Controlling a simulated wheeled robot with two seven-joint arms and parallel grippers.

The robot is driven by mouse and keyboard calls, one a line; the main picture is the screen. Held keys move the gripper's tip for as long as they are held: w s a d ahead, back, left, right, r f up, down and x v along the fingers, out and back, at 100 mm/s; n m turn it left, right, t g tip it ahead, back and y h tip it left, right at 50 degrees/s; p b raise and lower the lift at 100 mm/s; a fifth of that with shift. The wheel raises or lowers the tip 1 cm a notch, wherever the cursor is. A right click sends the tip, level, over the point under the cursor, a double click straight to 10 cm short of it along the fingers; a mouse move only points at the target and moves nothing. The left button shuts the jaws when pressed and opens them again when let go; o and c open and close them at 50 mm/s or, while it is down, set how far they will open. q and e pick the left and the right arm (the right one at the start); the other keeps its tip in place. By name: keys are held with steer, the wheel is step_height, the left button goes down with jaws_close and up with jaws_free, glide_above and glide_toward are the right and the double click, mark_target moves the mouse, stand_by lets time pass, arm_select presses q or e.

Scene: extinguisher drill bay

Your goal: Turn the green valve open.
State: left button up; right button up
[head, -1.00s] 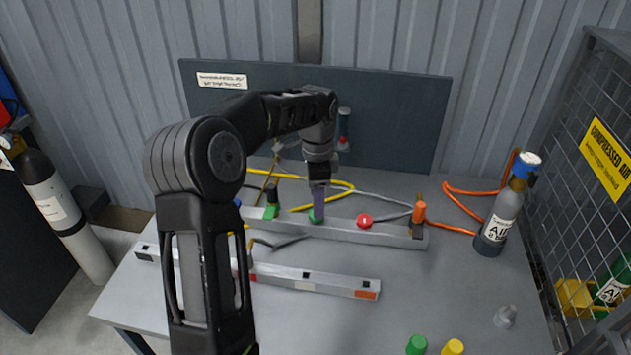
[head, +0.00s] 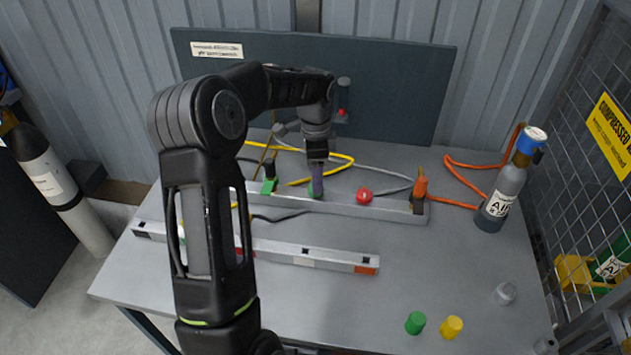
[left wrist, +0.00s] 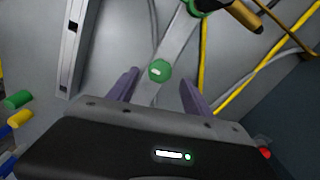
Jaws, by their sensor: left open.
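The green valve (left wrist: 159,70) is a round green knob with a short white mark, set on a grey rail (left wrist: 180,38). In the head view the valve (head: 311,192) is mostly hidden behind my left gripper's fingers. My left gripper (head: 317,187) points down over it. In the left wrist view the two purple fingers of that gripper (left wrist: 159,82) are apart, with the valve between and just beyond their tips. I see no grip on it. My right gripper does not show.
The rail (head: 385,210) also carries a red knob (head: 364,195), an orange fitting (head: 420,186) and a green-based fitting (head: 269,186). A second bar (head: 325,261) lies nearer. Green (head: 415,322) and yellow (head: 451,327) caps and an air bottle (head: 502,195) stand to the right.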

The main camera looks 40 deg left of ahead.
arm_select(q)
steer(key=shift+f, duration=1.8)
steer(key=shift+c, duration=0.2)
jaws_close()
